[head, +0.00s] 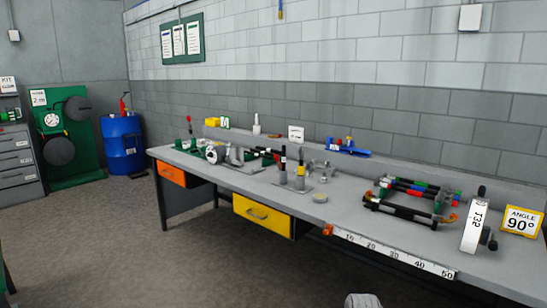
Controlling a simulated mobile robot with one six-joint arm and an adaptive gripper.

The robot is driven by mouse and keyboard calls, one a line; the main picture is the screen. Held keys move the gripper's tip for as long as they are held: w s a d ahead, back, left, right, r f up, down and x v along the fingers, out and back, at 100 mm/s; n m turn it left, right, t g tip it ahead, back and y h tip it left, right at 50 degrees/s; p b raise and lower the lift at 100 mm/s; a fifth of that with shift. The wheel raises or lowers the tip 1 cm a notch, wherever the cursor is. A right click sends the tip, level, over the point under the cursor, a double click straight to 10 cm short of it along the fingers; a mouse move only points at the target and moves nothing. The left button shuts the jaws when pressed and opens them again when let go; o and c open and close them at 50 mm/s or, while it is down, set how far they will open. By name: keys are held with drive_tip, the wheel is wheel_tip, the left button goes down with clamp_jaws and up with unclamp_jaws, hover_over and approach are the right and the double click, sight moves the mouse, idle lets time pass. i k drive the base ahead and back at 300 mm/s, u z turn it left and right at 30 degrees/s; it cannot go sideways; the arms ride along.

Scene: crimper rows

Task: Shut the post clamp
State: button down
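I cannot tell for sure which thing on the grey workbench (340,208) is the post clamp. Two short upright posts, a left one (283,166) and a right one (300,172), stand on a small plate near the middle of the bench. Whether any clamp there is open or shut is too small to see. My gripper is not recognizable in view; only a rounded grey part, probably of my arm, shows at the bottom edge.
A rack of banded rods (408,212), a white dial marked 132 (474,224) and an angle sign (521,222) occupy the right. A white dial device (213,154) stands left. A yellow drawer (262,216) is under the bench. The floor (150,255) in front is clear.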

sight(276, 156)
drive_tip(key=u, duration=0.05)
drive_tip(key=i, duration=1)
